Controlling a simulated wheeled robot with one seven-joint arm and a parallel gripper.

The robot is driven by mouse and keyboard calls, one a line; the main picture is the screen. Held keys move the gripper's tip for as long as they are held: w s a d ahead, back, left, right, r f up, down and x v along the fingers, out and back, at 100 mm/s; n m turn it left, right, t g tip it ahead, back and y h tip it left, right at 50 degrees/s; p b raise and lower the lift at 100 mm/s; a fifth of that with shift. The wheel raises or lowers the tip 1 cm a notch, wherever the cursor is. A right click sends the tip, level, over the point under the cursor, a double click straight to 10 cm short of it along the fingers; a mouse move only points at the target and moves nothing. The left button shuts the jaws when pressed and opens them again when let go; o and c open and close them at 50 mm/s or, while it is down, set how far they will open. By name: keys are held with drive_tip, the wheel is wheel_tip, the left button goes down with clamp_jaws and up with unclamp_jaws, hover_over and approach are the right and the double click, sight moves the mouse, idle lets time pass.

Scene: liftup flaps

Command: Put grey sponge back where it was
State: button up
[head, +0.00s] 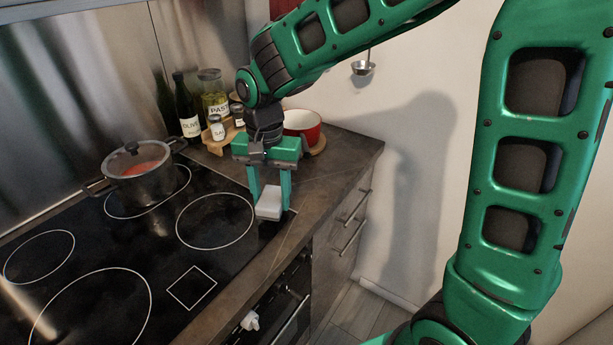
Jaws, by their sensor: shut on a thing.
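The grey sponge (269,206) is a small pale block at the right edge of the black cooktop, near the front of the counter. My gripper (270,196) points down from above and is shut on the sponge, with its green fingers at the sponge's sides. The sponge is at or just above the surface; I cannot tell whether it touches.
A lidded pot (141,180) stands on the back of the cooktop (215,258). Behind my gripper are bottles and jars on a wooden rack (216,141) and a red bowl (303,125). Bare counter (335,160) lies to the right, drawers (345,230) below.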

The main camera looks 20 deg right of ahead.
hover_over(309, 186)
drive_tip(key=shift+s+a, duration=0.2)
drive_tip(key=shift+a, duration=0.1)
drive_tip(key=shift+w+d+f, duration=0.1)
drive_tip(key=shift+f, duration=0.8)
drive_tip(key=shift+w+d+f, duration=0.1)
drive_tip(key=shift+f, duration=0.8)
drive_tip(key=o, duration=1)
drive_tip(key=shift+f, duration=0.1)
